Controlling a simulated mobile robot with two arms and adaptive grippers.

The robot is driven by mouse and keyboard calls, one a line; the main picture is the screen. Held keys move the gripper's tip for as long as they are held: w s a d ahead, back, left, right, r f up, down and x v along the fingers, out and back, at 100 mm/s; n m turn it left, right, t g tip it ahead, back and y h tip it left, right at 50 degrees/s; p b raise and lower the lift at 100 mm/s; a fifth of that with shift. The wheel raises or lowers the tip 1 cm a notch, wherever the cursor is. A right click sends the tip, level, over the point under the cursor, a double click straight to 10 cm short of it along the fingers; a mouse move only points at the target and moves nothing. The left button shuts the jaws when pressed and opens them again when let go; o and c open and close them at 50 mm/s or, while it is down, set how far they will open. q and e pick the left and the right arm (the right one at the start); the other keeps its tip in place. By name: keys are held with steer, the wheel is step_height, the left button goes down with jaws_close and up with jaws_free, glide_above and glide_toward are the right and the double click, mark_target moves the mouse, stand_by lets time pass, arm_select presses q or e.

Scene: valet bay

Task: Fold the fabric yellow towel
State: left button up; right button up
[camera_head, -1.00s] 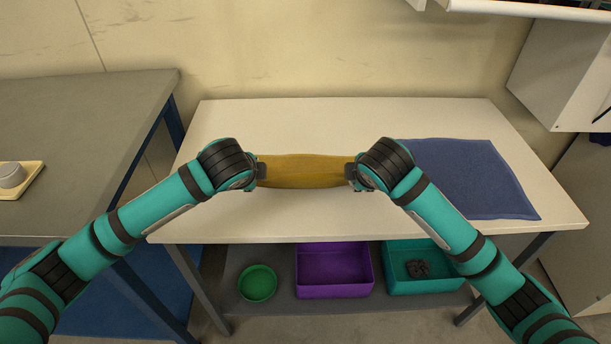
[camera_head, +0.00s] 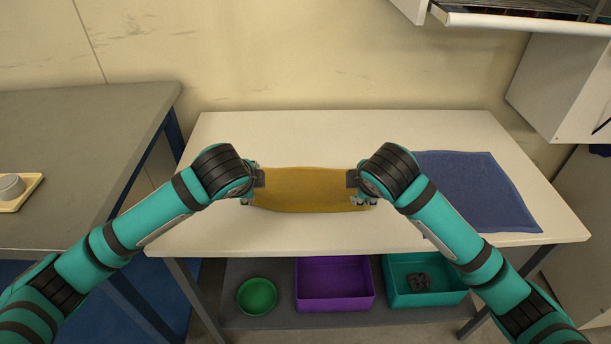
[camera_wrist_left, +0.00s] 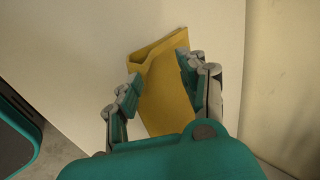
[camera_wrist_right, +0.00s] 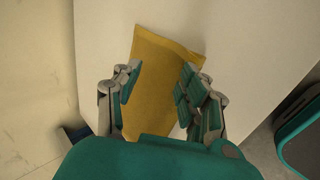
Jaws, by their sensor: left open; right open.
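The yellow towel (camera_head: 312,190) lies on the white table between my two grippers, as a wide, short folded strip. In the left wrist view the towel (camera_wrist_left: 166,95) shows layered folded edges at its end. In the right wrist view the towel (camera_wrist_right: 162,80) looks flat and smooth. My left gripper (camera_wrist_left: 157,78) is open, with its fingers on either side of the towel's left end. My right gripper (camera_wrist_right: 156,82) is open, with its fingers on either side of the right end. Whether the fingers touch the cloth I cannot tell.
A blue cloth (camera_head: 475,190) lies on the table's right side, partly behind my right arm. A green bowl (camera_head: 257,296), a purple bin (camera_head: 335,303) and a teal bin (camera_head: 428,299) stand on the shelf below. A grey table (camera_head: 80,150) stands at left. The white table's back (camera_head: 330,130) is clear.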

arm_select(q)
steer(key=v, duration=0.8)
steer(key=shift+r, duration=0.3)
arm_select(e)
steer(key=v, duration=0.8)
steer(key=shift+r, duration=0.25)
